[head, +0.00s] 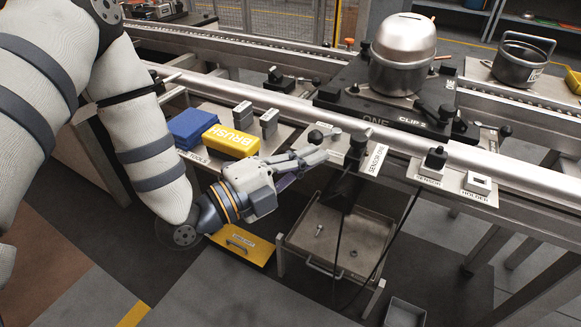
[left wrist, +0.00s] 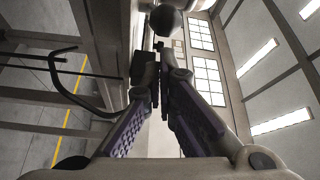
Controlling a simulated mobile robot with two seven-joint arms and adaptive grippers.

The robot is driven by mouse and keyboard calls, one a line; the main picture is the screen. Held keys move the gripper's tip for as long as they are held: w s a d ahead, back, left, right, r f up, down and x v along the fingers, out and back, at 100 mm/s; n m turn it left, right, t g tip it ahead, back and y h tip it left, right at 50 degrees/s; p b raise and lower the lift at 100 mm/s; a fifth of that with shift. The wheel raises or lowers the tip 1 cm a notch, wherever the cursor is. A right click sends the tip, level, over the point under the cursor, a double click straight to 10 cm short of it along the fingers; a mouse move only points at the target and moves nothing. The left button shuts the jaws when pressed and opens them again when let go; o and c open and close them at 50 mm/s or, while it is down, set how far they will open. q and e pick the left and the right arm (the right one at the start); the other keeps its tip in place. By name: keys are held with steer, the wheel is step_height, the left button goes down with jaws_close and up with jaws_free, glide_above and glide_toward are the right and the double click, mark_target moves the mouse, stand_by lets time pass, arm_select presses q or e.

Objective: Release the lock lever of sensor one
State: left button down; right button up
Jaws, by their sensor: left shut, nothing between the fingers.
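The sensor one station (head: 375,160) is a small pale plate with a printed label, on the front of the rail below the pallet. A dark sensor block (head: 358,143) stands on it, with a cable hanging down. A dark ball knob (head: 315,137), seemingly the lock lever's end, shows at its left. My left gripper (head: 318,155) is shut and empty, its fingertips close to the knob; I cannot tell whether they touch. In the left wrist view a dark ball (left wrist: 166,20) shows just beyond the closed fingers (left wrist: 162,70). The lever's shaft is mostly hidden. My right gripper is out of view.
A yellow brush block (head: 230,141) and a blue block (head: 192,127) lie on the tool plate at left. The pallet (head: 385,105) with a metal compressor (head: 403,55) is behind. A sensor holder plate (head: 455,180) is at right. A metal tray (head: 335,240) hangs below.

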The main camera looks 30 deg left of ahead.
mark_target(325, 134)
arm_select(q)
steer(key=x, duration=0.3)
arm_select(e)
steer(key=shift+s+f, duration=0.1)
arm_select(q)
steer(key=shift+a+p, duration=0.35)
steer(key=shift+a, duration=0.25)
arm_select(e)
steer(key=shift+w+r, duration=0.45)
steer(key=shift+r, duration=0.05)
